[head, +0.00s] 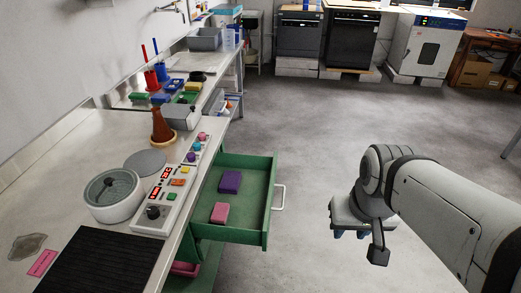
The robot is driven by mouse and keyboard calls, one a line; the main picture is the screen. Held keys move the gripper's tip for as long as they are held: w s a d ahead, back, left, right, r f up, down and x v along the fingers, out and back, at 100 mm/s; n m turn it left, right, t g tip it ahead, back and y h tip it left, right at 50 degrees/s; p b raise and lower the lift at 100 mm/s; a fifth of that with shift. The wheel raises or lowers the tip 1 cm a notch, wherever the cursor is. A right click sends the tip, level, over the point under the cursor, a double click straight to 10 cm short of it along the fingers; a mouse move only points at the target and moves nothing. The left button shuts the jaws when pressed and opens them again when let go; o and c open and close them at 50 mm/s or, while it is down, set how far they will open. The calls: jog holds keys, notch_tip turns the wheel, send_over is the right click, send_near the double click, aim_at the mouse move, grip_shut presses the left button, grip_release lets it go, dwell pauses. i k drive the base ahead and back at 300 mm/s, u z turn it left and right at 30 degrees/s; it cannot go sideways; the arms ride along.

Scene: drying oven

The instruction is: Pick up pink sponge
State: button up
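A pink sponge (220,213) lies flat in the front part of an open green drawer (254,169). It is a small block, and nothing covers it. A purple sponge-like block (230,182) lies behind it in the same drawer. My gripper (350,233) is to the right of the drawer, over the floor and apart from the sponge. It points down and away, and only blue-tipped ends show under its body, so its opening is hidden.
The drawer's white handle (280,197) sticks out to the right. A bench (100,150) on the left holds a control box (165,195), a round grey bowl (113,193) and a brown cone (161,125). Clear floor lies between the drawer and the ovens (425,45) at the back.

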aim_at(220, 214)
jog(key=u, duration=1.95)
jog(key=k, duration=1)
jog(key=z, duration=1)
jog(key=i, duration=0.95)
jog(key=u, duration=0.4)
